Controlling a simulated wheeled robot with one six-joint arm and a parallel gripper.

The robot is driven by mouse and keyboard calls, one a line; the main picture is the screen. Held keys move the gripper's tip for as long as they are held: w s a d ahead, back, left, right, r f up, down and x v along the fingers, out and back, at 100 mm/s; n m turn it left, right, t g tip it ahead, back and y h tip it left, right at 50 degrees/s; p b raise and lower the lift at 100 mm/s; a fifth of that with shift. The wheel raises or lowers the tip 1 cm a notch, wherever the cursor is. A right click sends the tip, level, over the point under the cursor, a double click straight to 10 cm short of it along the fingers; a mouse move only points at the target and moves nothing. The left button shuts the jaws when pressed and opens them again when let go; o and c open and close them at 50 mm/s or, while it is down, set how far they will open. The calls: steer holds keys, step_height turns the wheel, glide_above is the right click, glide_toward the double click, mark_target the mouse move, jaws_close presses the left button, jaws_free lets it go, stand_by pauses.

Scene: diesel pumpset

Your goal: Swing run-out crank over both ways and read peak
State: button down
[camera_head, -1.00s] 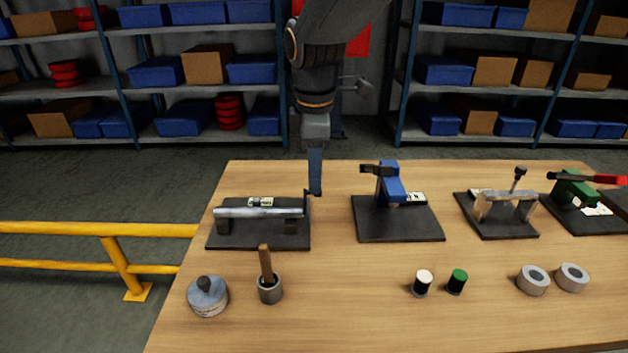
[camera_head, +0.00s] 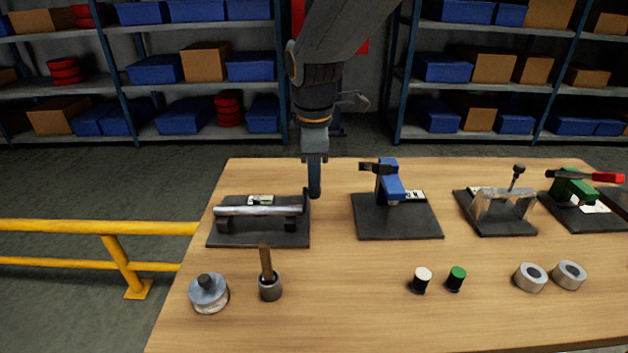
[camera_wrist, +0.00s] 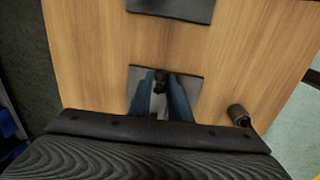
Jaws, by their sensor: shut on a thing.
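The run-out rig is a silvery bar (camera_head: 258,211) lying across dark supports on a black base plate (camera_head: 230,238), at the table's left. A small white label or readout (camera_head: 260,200) sits behind the bar; I cannot read it. A dark crank (camera_head: 306,202) stands at the bar's right end. My gripper (camera_head: 314,190) points down at that end. In the wrist view my gripper (camera_wrist: 164,82) has its two blue fingers around a dark piece at the crank end. It is shut on the crank, though the contact is partly hidden in the head view.
A blue clamp-like fixture (camera_head: 390,185) stands to the right, with a grey fixture (camera_head: 503,207) and a green one (camera_head: 573,188) beyond. In front are a round weight (camera_head: 208,293), a pot with a brush (camera_head: 269,287), small bottles (camera_head: 421,280) and rings (camera_head: 530,277).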

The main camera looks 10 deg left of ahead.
steer(key=shift+w+a+f+g+p, duration=0.15)
steer(key=shift+w+g+p, duration=0.3)
steer(key=shift+g+p, duration=0.55)
steer(key=shift+w+f+g+h+p, duration=0.45)
steer(key=shift+g+p, duration=0.35)
steer(key=shift+p, duration=0.2)
steer(key=shift+w+a+f+g+h, duration=0.1)
steer(key=shift+w+f+g+h, duration=0.15)
steer(key=shift+f+g, duration=0.4)
steer(key=shift+w+a+f+g+h, duration=0.1)
steer(key=shift+w+f+g, duration=0.15)
steer(key=shift+g, duration=0.7)
steer(key=c, duration=1.7)
jaws_free()
steer(key=shift+o, duration=0.2)
steer(key=shift+r, duration=0.1)
